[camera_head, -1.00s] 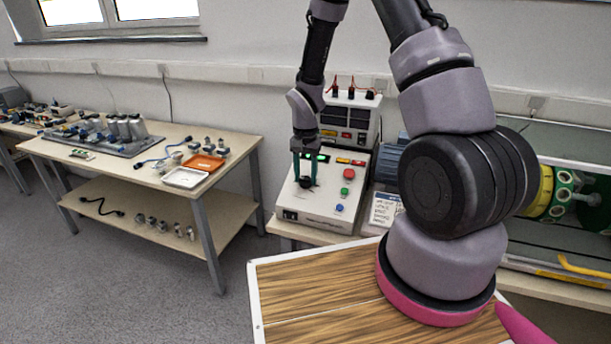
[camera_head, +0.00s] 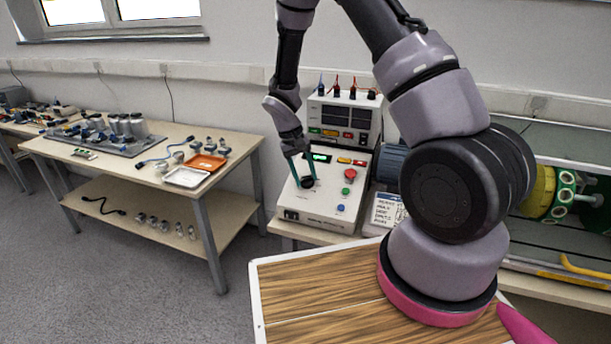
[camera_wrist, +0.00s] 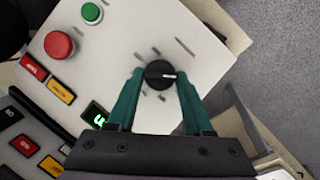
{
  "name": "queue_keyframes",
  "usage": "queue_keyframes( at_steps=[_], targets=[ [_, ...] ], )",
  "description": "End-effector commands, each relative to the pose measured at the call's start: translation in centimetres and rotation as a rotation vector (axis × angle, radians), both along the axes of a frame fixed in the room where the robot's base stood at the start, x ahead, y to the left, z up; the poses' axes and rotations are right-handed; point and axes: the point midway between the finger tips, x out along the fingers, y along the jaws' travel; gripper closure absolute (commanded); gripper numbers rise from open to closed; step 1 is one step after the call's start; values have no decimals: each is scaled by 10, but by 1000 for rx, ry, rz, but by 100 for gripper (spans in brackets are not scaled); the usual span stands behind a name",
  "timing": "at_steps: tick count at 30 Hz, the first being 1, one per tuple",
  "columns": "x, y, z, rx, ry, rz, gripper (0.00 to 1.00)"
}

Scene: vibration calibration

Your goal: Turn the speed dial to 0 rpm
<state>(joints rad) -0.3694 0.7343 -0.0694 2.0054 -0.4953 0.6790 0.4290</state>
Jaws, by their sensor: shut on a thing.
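The black speed dial (camera_wrist: 158,75) sits on the sloped white face of the control box (camera_head: 322,211), with tick marks around it. A white pointer line shows on the dial in the wrist view. My gripper (camera_wrist: 160,80) is shut on the dial, one teal finger on each side. In the head view my gripper (camera_head: 305,180) reaches down from above, and the dial (camera_head: 307,182) shows between the fingertips. A green lit display (camera_wrist: 97,115) is partly seen in the wrist view; its full reading cannot be made out.
A power supply (camera_head: 343,118) with cables stands behind. A labelled card (camera_head: 386,210) is at the right. A table with trays stands left.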

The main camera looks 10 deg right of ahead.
Motion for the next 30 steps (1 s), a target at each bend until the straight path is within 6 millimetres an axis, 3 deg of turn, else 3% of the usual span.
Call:
queue_keyframes(
  at_steps=[10,26,27,28,30],
  targets=[
    [0,2,0,-49,32,125,100],
    [0,2,-1,-56,37,145,100],
    [0,2,-1,-56,37,145,34],
    [0,2,-1,-56,37,145,22],
    [0,2,-1,-56,37,145,20]
  ],
)
